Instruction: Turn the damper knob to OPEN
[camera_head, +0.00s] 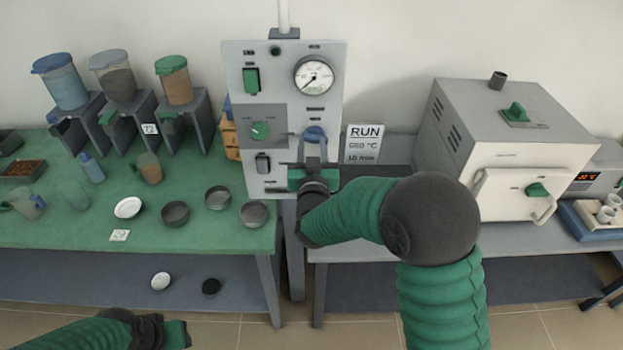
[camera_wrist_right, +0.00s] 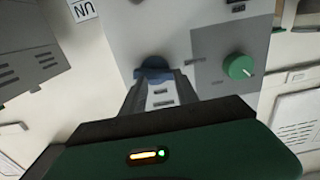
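A blue knob (camera_head: 314,133) is on the right side of the tall grey control panel (camera_head: 235,75). It also shows in the right wrist view (camera_wrist_right: 152,68). A green knob (camera_head: 260,130) with a white pointer mark sits left of it on a darker plate, seen too in the wrist view (camera_wrist_right: 238,66). The labels are too small to read, so I cannot tell which is the damper knob. My right gripper (camera_head: 312,152) is at the panel, fingers apart, tips at the blue knob; contact is unclear. My left gripper (camera_head: 175,333) is low at left, its fingers indistinct.
A dial gauge (camera_head: 314,75) and switches are on the panel. A RUN sign (camera_head: 364,143) is beside the panel. Dishes and jugs cover the green bench (camera_head: 225,240) at left.

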